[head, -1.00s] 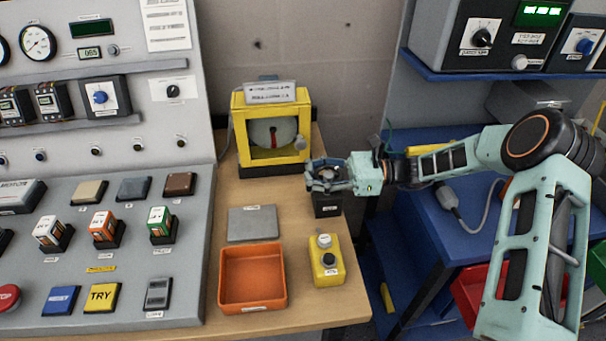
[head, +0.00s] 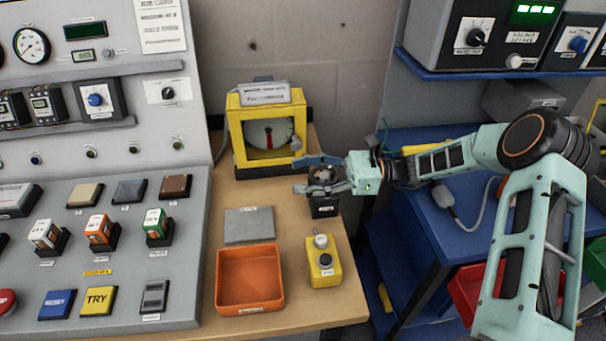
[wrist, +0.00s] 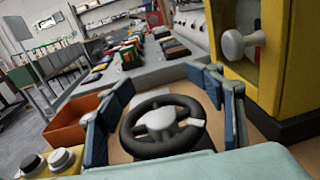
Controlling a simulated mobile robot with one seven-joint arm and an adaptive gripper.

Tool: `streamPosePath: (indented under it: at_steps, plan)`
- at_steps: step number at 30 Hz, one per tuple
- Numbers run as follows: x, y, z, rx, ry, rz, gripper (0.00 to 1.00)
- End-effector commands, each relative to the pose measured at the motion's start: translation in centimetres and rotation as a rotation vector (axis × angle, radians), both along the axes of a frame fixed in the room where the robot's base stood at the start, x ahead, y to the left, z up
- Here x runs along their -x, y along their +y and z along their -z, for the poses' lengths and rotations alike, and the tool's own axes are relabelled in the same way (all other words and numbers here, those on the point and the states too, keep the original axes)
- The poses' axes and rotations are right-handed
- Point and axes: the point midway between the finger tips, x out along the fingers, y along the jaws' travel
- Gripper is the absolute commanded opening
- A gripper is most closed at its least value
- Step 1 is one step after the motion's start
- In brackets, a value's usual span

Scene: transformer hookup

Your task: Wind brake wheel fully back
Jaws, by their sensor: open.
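The brake wheel (wrist: 163,124) is a small black handwheel with a pale hub and a light mark on its right spoke. It sits on a black base (head: 324,208) on the wooden bench, and the wheel shows partly in the head view (head: 322,173). My gripper (head: 311,174) is open, with one finger on each side of the wheel. In the wrist view its blue fingers (wrist: 165,100) stand left and right of the rim. I cannot tell whether either finger touches the rim.
A yellow-framed gauge box (head: 266,131) with a red needle stands behind the wheel; its white knob (wrist: 240,43) is close to my right finger. An orange tray (head: 250,278), a grey plate (head: 249,225) and a yellow button box (head: 322,262) are in front. The control console (head: 110,255) is left.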

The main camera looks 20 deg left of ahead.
Motion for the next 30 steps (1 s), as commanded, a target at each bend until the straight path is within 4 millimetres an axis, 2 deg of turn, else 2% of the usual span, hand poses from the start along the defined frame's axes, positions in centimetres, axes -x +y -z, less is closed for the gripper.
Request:
streamPosePath:
  at_steps: [5, 12, 18, 23, 30]
  plan:
    - [0.0, 0.0, -1.8, -0.001, -0.003, 0.000, 0.59]
    - [-0.1, -0.1, -6.4, 0.000, -0.004, 0.001, 0.59]
    - [-0.1, -0.1, -9.2, -0.001, -0.002, 0.002, 0.59]
    - [-0.1, -0.1, -10.0, 0.001, -0.001, 0.002, 0.59]
    - [-0.1, -0.1, -10.0, 0.001, 0.000, 0.002, 0.61]
